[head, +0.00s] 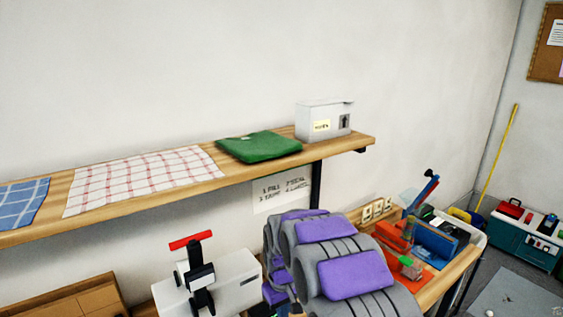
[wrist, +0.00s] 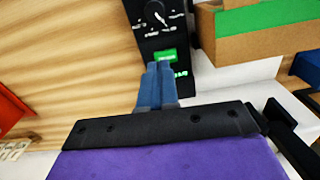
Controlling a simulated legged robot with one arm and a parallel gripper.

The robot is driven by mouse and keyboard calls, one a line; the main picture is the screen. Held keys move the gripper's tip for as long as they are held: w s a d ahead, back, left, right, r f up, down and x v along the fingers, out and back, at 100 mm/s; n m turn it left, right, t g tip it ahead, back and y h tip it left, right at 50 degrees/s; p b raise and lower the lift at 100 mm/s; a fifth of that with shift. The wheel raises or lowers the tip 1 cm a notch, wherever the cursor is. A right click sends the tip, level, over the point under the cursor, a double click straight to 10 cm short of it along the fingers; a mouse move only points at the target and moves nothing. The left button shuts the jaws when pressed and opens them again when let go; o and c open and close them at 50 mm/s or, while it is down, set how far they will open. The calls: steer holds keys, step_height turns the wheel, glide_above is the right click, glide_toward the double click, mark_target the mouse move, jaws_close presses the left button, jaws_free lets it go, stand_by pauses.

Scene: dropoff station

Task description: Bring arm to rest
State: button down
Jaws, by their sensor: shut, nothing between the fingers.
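My gripper (wrist: 157,88) shows in the wrist view with its two blue fingers together and nothing between them. The fingertips point at the lower part of a black device (wrist: 150,35) with a white dial and green lit labels. I cannot tell whether they touch it. In the head view my purple and grey arm is folded low in the middle of the picture, and the gripper itself cannot be made out there.
A wooden shelf (head: 50,215) runs along the wall with a green folded cloth (head: 258,146), checked cloths (head: 145,180) and a grey box (head: 323,121). Below, a workbench (head: 455,275) holds a blue bin (head: 436,245) and tools. A brown box (wrist: 265,45) shows in the wrist view.

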steer(key=s+d+r+m, duration=0.1)
steer(key=s+d+r, duration=0.35)
steer(key=s, duration=0.25)
steer(key=s+d+r+m, duration=0.2)
steer(key=s+d+r, duration=0.25)
steer(key=s, duration=0.35)
steer(key=s+d+r+m, duration=0.1)
steer(key=s+d, duration=0.1)
steer(key=s, duration=0.9)
steer(key=s+d+r+m+g, duration=0.1)
steer(key=s+d+m, duration=0.1)
steer(key=s, duration=0.9)
steer(key=shift+d+r+g, duration=0.25)
steer(key=shift+d+g, duration=0.05)
steer(key=shift+d, duration=0.25)
